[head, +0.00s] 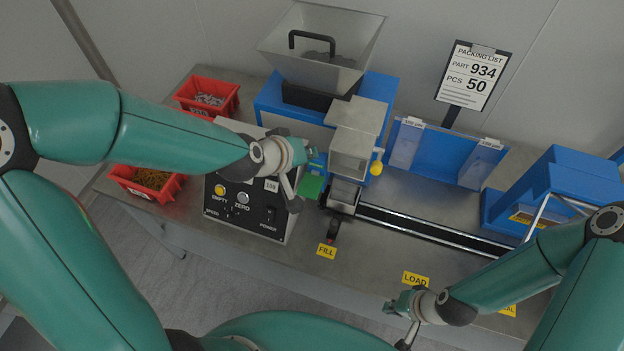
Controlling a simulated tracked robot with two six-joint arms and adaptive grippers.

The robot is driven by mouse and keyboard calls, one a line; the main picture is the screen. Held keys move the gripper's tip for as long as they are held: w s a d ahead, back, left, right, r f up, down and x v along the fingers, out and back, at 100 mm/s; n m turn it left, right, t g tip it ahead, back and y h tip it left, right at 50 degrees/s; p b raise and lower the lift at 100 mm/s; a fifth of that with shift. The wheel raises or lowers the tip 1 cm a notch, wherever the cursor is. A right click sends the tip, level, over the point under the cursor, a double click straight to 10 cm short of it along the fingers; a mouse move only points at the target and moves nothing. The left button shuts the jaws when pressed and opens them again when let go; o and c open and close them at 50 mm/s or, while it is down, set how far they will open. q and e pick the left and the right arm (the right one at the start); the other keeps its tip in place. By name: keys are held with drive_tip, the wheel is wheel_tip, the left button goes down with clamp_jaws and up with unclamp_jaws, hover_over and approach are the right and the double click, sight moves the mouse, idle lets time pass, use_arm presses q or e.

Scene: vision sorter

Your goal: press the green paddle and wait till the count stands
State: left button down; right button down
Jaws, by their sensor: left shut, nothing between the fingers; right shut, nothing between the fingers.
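The green paddle (312,187) sticks out at the right side of the control box (262,215), below the blue feeder machine. My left gripper (296,206) is shut and empty, pointing down just left of the paddle and in front of the box. I cannot tell whether it touches the paddle. The upper part of the box is hidden behind my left arm, and no count display can be read. My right gripper (405,343) is shut and empty at the front edge of the bench, below the LOAD label (415,279).
A grey hopper (322,45) tops the blue machine (282,108). A packing list (473,75) reads part 934, 50 pcs. Red bins (233,101) (168,193) stand at the left. A dark rail (430,233) runs right from the FILL label (326,251) towards a blue unit (565,180).

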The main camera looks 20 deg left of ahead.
sight(310, 185)
use_arm(q)
wheel_tip(310, 185, down, 9)
drive_tip(key=b, duration=0.8)
drive_tip(key=shift+w, duration=0.1)
idle(1.2)
drive_tip(key=shift+f+b, duration=0.3)
drive_tip(key=shift+b, duration=0.15)
drive_tip(key=shift+f+b, duration=1.15)
drive_tip(key=shift+f, duration=0.05)
idle(0.8)
drive_tip(key=shift+s+f, duration=0.1)
drive_tip(key=shift+s, duration=0.1)
idle(0.3)
